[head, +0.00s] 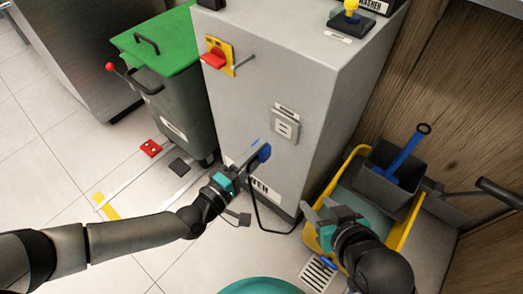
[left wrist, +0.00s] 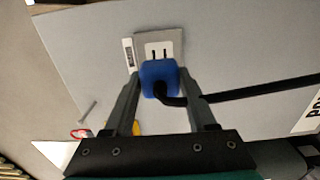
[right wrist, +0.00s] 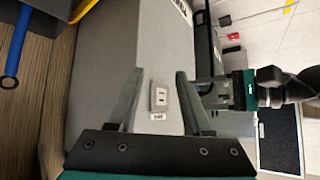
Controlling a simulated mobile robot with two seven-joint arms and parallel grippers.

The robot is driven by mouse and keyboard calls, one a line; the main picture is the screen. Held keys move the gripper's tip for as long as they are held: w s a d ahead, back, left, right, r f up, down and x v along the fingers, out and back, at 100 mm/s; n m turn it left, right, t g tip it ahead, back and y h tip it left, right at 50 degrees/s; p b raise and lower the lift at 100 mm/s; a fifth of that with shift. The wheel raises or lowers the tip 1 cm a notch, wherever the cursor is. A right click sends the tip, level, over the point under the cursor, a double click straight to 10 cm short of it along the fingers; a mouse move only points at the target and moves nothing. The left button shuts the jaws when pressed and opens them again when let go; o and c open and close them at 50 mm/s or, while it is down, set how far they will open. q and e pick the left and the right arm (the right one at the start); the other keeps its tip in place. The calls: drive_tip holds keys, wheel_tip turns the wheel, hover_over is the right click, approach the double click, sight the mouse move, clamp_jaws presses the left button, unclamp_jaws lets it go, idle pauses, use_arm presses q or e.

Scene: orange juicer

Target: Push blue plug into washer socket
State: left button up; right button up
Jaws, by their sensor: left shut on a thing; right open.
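The blue plug (left wrist: 159,78) is held between the fingers of my left gripper (left wrist: 158,85), with a black cable running off it. In the head view the plug (head: 264,152) shows in front of the grey washer cabinet, at the left gripper's tips (head: 255,155). The washer socket (head: 285,125) is a pale plate on the cabinet face, above and right of the plug. In the left wrist view the socket (left wrist: 159,48) shows two slots just beyond the plug, which looks apart from it. My right gripper (head: 330,213) is open and empty; its wrist view shows the socket (right wrist: 159,97) between its fingers.
The grey washer cabinet (head: 240,105) has a red switch (head: 214,58) on its face. A green-lidded bin (head: 165,45) stands left of it. A yellow mop bucket (head: 312,237) with a blue-handled tool (head: 407,152) is at right, close to my right gripper. A floor drain (head: 318,272) lies below.

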sight(283, 129)
idle(0.3)
use_arm(q)
drive_tip(key=shift+b+x, duration=0.7)
drive_tip(key=shift+x, duration=2.25)
use_arm(e)
drive_tip(key=shift+w+a+r+t+y, duration=0.2)
drive_tip(key=shift+w+a+t+y, duration=0.15)
drive_tip(key=shift+a+t, duration=0.3)
drive_tip(key=shift+w+a+r+t+y, duration=0.15)
drive_tip(key=shift+w+a+t+y, duration=0.15)
drive_tip(key=shift+a+t, duration=0.35)
use_arm(q)
drive_tip(key=shift+r, duration=0.1)
use_arm(e)
drive_tip(key=shift+a, duration=0.1)
use_arm(q)
drive_tip(key=shift+w+d+b, duration=0.3)
drive_tip(key=shift+w, duration=0.15)
use_arm(e)
drive_tip(key=shift+f, duration=0.3)
use_arm(q)
drive_tip(key=o, duration=1.4)
drive_tip(key=shift+c, duration=0.2)
use_arm(e)
drive_tip(key=shift+r, duration=0.1)
